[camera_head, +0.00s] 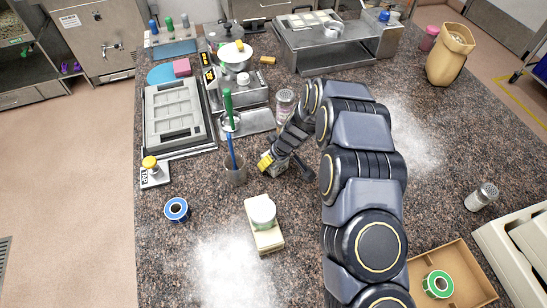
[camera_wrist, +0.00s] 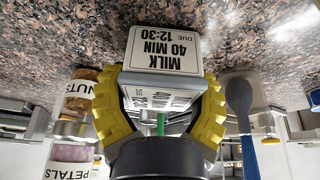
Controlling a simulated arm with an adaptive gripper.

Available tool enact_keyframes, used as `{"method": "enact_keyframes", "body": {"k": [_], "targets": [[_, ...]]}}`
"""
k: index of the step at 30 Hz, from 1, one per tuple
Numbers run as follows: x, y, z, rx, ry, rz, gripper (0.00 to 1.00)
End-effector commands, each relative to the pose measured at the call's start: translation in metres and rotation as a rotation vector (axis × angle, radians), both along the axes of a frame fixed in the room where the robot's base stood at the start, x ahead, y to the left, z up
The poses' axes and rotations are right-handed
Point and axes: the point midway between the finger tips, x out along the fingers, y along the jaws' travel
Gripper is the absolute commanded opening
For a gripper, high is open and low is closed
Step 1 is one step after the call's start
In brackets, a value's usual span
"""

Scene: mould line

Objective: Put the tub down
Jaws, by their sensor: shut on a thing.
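A small pale boxy tub (camera_wrist: 165,50) sits between the yellow pads of my gripper (camera_wrist: 160,100) in the wrist view. Black print on it reads MILK, 40 MIN, DUE 12:30, upside down in this view. My gripper is shut on the tub from both sides. In the head view my gripper (camera_head: 281,166) is low over the speckled counter, right of a metal cup. The tub is mostly hidden there by the fingers and arm. I cannot tell whether its base touches the counter.
A shaker jar (camera_head: 285,104) stands behind. Bare speckled counter (camera_head: 300,225) lies right of that block.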

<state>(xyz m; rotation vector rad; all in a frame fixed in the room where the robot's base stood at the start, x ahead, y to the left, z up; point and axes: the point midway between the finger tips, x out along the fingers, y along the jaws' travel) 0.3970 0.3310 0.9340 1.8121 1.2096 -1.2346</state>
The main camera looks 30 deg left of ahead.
Motion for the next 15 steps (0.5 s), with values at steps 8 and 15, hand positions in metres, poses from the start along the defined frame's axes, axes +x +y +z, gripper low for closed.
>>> {"method": "enact_keyframes", "body": {"k": [8,15], "targets": [[0.0001,0.0000,-0.0022,0.000,0.000,0.000,1.00],[0.0002,0.0000,-0.0019,0.000,0.000,0.000,1.00]]}}
